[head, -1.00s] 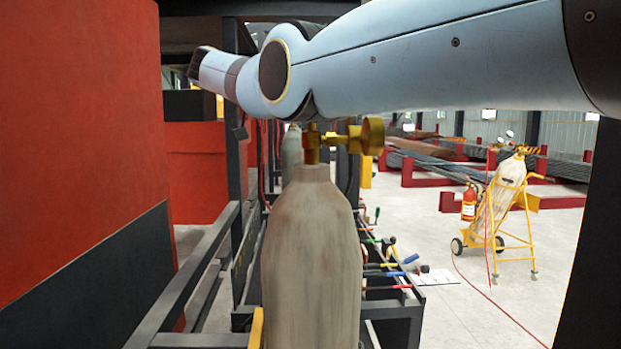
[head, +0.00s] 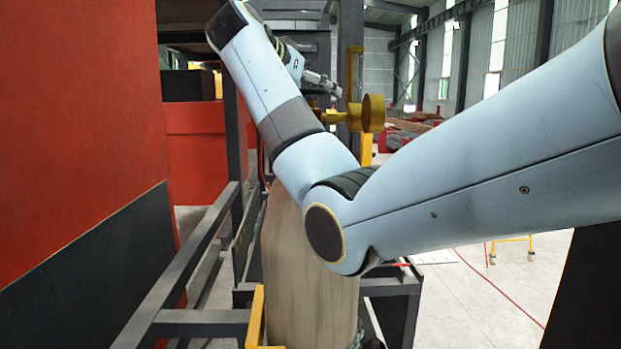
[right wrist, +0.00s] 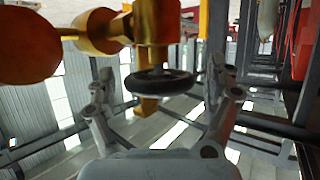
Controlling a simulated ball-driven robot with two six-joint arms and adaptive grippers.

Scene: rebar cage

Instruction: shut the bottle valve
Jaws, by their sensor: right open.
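The gas bottle (head: 300,275) stands upright at the centre of the head view, partly hidden by my right arm. Its brass valve (head: 373,113) shows above it, with a round end facing right. In the right wrist view the brass valve body (right wrist: 157,22) is at the top, with a black handwheel (right wrist: 160,82) on it. My right gripper (right wrist: 163,92) is open; the handwheel appears between its two fingers, with a gap on each side. In the head view the right gripper (head: 326,86) is beside the valve, small and partly hidden. My left gripper is not in view.
A dark metal frame (head: 190,270) runs along the left of the bottle, beside a large red and black panel (head: 80,140). A yellow bracket (head: 256,320) is at the bottle's lower left. Open floor (head: 480,290) lies to the right.

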